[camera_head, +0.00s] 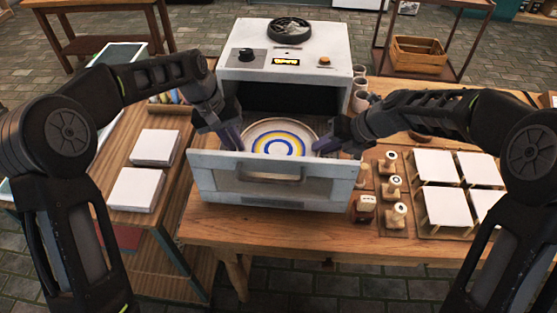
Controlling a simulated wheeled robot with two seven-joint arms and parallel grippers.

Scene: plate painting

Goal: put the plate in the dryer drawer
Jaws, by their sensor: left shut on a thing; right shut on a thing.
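A round plate (281,137) with blue and yellow rings is over the pulled-out drawer (270,178) of the white dryer (287,75). It lies about level, behind the drawer's front panel. My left gripper (238,143) is shut on the plate's left rim. My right gripper (322,146) is shut on its right rim. I cannot tell whether the plate touches the drawer floor; the front panel hides its underside.
Wooden stamps (393,184) and a rack of white tiles (445,185) stand right of the drawer. Stacked white tiles (137,189) lie on the left table. Mugs (360,97) stand beside the dryer.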

